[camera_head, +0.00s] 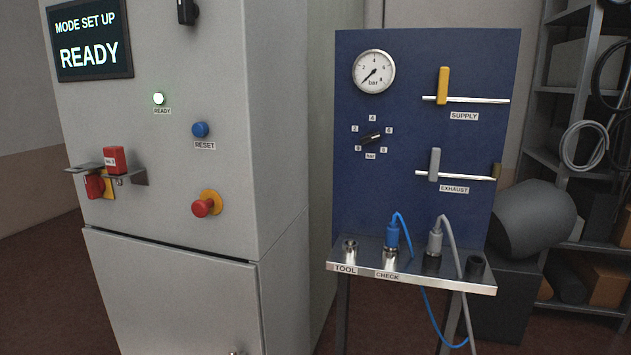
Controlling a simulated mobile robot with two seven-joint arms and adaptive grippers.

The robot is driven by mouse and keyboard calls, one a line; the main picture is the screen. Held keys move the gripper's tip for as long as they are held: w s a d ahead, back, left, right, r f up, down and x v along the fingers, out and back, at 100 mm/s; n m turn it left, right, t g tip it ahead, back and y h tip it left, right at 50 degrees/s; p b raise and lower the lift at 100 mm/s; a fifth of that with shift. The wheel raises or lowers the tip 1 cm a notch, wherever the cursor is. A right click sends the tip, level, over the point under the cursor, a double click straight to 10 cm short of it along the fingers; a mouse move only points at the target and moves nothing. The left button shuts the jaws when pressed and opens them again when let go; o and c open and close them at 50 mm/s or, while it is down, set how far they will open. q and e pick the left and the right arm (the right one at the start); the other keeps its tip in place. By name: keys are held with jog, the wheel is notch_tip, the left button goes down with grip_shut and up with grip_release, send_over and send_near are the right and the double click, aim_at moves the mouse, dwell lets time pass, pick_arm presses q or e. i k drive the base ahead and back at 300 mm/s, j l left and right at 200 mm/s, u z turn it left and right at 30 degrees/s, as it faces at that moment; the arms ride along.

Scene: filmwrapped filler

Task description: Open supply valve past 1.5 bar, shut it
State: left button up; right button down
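The supply valve has a yellow lever (443,85) standing upright, crosswise to its level pipe (490,100), above the SUPPLY label (464,116). Neither of my grippers is in view, and nothing touches the levers.
A black selector knob (371,137) sits below the gauge. Blue (393,234) and grey (435,240) hose plugs stand on the ledge (420,281). The left cabinet has a lit READY display (90,42), a reset button (200,130) and a red stop button (203,207). Shelving stands right.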

aim_at(443, 88)
jog(key=i+l+z, duration=0.1)
jog(key=z, duration=0.65)
